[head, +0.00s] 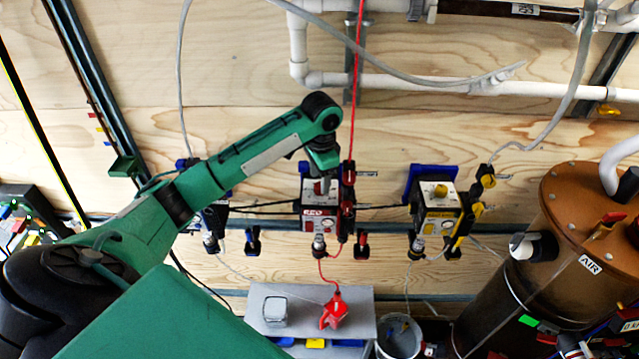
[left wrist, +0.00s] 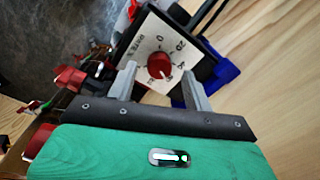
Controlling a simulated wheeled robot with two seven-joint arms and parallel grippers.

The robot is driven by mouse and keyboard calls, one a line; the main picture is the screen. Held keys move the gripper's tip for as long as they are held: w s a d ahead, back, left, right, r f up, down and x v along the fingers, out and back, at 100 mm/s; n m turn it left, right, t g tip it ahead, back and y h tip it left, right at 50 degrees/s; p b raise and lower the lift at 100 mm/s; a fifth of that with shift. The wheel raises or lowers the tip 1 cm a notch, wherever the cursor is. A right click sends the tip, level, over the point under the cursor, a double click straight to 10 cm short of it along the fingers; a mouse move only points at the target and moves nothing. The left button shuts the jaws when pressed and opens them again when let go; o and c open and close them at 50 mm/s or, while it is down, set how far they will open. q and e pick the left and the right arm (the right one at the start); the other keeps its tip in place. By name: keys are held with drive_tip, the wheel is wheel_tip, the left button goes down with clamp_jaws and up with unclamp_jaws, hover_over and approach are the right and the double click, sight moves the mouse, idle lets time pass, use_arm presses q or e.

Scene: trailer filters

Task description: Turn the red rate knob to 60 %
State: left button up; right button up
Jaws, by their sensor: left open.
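The red rate knob (left wrist: 159,65) sits on a white dial plate (left wrist: 146,45) on a dark pump box. In the left wrist view the numbers 0 and 20 show on the dial; the others are too small or covered to read surely. I cannot tell the knob's exact setting. My left gripper (left wrist: 162,88) is open, with one grey finger on either side of the knob, and does not visibly squeeze it. My right gripper is not in view.
A yellow-labelled pump (head: 437,215) hangs to the right, and another pump (head: 215,218) is partly behind my left arm. A red hose (head: 354,95) rises beside the red pump. A brown tank (head: 520,275) stands at the right; a grey shelf (head: 352,320) lies below.

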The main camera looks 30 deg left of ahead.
use_arm(q)
wheel_tip(320, 180, up, 10)
drive_tip(key=b, duration=0.1)
drive_tip(key=shift+d+b, duration=0.15)
drive_tip(key=shift+b, duration=0.2)
drive_tip(key=shift+s+f, duration=0.1)
idle(0.4)
